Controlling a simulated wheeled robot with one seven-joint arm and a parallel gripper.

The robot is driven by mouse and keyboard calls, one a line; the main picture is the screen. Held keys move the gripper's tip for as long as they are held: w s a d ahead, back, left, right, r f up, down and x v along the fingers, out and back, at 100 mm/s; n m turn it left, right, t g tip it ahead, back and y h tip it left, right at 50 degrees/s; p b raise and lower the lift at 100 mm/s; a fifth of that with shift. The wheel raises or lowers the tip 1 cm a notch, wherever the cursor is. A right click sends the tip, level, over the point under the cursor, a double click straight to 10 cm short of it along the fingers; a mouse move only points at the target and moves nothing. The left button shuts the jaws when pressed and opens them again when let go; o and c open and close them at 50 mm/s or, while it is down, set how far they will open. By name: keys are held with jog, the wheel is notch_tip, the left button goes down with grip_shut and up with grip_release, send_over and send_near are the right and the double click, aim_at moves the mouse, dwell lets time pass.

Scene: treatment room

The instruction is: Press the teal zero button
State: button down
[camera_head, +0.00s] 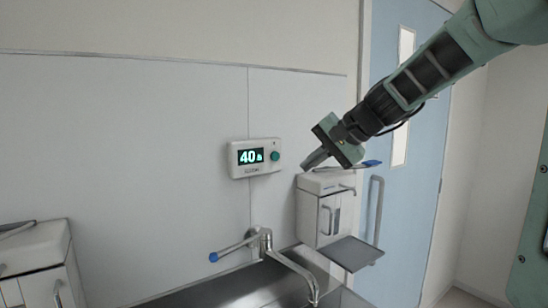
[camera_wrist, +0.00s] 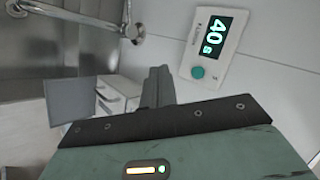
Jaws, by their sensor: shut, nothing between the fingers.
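The teal zero button (camera_head: 275,156) is a round knob on the right side of a white wall timer (camera_head: 237,171), whose lit display reads 40. In the wrist view the teal button (camera_wrist: 197,72) sits below the display on the timer (camera_wrist: 185,62), right of my fingers. My gripper (camera_head: 306,166) is shut and empty, and in the head view its tips are to the right of the button, apart from it. The closed fingers of my gripper (camera_wrist: 160,72) also show in the wrist view. The button is fully visible in both views.
A white dispenser (camera_head: 308,215) with a grey tray (camera_head: 350,252) is on the wall below my gripper. A tap with a blue-tipped lever (camera_head: 214,257) stands over the steel sink (camera_head: 240,293). A blue door (camera_head: 410,190) is at the right. The wall around the timer is clear.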

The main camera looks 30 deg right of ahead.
aim_at(275, 156)
jog(key=w+p, duration=0.1)
jog(key=w, duration=0.7)
jog(key=shift+w+a+p, duration=0.2)
jog(key=shift+w+p, duration=0.15)
jog(key=shift+w, duration=0.05)
dwell(1.9)
jog(key=shift+w, duration=0.4)
jog(key=shift+w, duration=0.4)
dwell(0.5)
jog(key=shift+s+b, duration=0.15)
jog(key=shift+b, duration=0.15)
jog(key=shift+s+b, duration=0.3)
jog(key=shift+s, duration=0.4)
